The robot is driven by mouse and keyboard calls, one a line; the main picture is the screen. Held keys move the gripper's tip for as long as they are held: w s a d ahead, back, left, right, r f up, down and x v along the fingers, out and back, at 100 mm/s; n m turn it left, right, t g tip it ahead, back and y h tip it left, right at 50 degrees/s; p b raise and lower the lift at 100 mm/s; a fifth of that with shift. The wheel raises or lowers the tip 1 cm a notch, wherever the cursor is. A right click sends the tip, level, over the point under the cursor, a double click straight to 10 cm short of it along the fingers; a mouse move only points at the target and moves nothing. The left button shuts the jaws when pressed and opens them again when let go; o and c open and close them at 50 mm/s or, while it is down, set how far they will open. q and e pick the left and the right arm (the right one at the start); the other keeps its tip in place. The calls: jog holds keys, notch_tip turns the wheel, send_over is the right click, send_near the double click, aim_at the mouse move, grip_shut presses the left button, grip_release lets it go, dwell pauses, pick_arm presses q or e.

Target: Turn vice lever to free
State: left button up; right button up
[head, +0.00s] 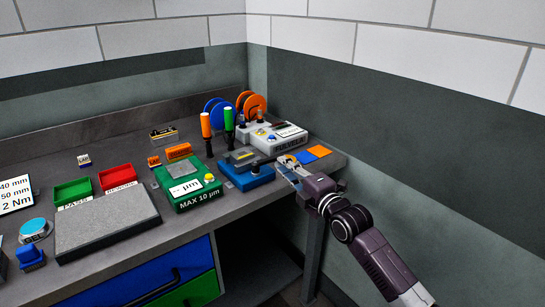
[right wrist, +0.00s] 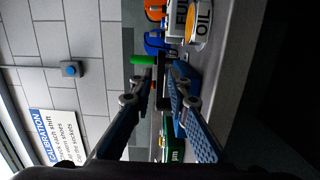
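A blue vice (head: 252,179) with grey jaws stands near the front edge of the bench, right of the green gauge block. A small dark and yellow piece (head: 241,155) shows at its top. I cannot make out the lever or its setting. My right gripper (head: 283,165) is just right of the vice, reaching in over the bench edge. In the right wrist view its two fingers (right wrist: 162,88) are apart with a gap between them. Blue vice body (right wrist: 192,80) shows partly behind the right-hand finger. My left gripper is not in view.
A white device (head: 275,138) stands behind the vice. Upright orange (head: 206,125) and green (head: 228,118) handles stand behind left. The green block (head: 187,191) is close on the left. Orange and blue squares (head: 318,151) lie at the bench's right end, near my wrist.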

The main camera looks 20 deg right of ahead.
aim_at(275, 156)
jog(key=x, duration=0.2)
jog(key=shift+w+a, duration=0.1)
jog(key=shift+w, duration=0.2)
jog(key=shift+x, duration=1.1)
jog(key=shift+w+a+f, duration=0.1)
jog(key=shift+w, duration=0.45)
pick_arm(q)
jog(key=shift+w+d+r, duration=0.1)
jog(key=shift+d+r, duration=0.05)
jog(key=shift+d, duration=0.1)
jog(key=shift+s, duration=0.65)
pick_arm(e)
grip_shut()
